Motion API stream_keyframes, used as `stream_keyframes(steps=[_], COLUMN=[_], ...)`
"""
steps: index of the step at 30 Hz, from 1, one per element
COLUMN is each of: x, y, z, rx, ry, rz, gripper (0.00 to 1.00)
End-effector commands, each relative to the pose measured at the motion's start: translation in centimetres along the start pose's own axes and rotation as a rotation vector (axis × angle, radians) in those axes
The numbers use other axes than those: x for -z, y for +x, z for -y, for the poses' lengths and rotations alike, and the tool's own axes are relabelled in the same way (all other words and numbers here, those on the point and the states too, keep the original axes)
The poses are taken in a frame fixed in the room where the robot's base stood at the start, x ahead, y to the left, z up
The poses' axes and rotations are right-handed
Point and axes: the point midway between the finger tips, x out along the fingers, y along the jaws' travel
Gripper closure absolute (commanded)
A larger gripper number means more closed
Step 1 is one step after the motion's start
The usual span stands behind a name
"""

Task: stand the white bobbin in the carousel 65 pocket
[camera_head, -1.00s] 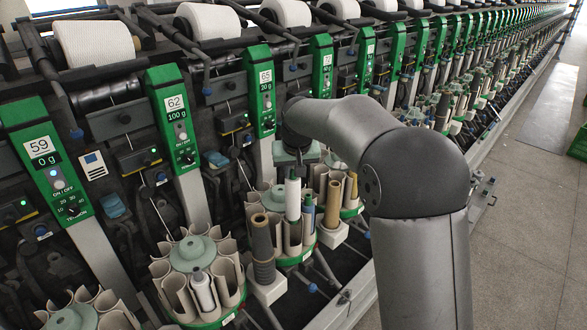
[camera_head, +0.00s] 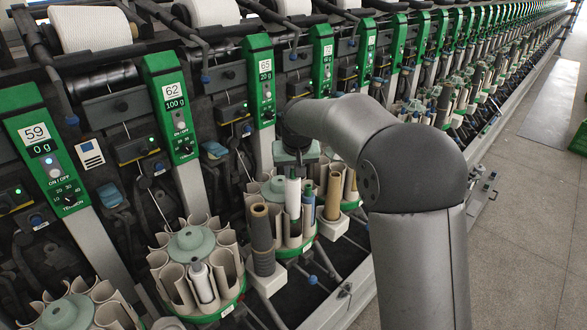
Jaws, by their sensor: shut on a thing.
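My gripper (camera_head: 293,175) points down over the carousel below panel 65 (camera_head: 264,66). It is shut on the white bobbin (camera_head: 293,198), which hangs upright. The bobbin is at the near side of the carousel 65 (camera_head: 273,188), in front of its beige pocket walls. Its lower end appears to be at or inside a pocket, but I cannot tell how deep. The fingertips are small and partly hidden by my wrist.
A brown bobbin (camera_head: 261,235) stands just left of carousel 65, and tan and blue ones stand to the right. Carousel 62 (camera_head: 192,242) holds a pale bobbin (camera_head: 202,282). Green panels line the machine. The floor (camera_head: 520,225) at right is clear.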

Motion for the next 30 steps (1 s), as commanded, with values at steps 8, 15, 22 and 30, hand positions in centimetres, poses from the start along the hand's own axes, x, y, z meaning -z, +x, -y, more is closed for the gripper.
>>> stream_keyframes(steps=[8,15,22,30], x=[-0.8,-1.3,-1.3,-1.4], y=[1.8,3.1,3.2,3.5], z=[0.0,0.0,0.0,0.0], rx=[0.0,0.0,0.0,0.0], ry=[0.0,0.0,0.0,0.0], rz=[0.0,-0.001,-0.001,-0.001], gripper=[0.99,0.99,0.99,0.99])
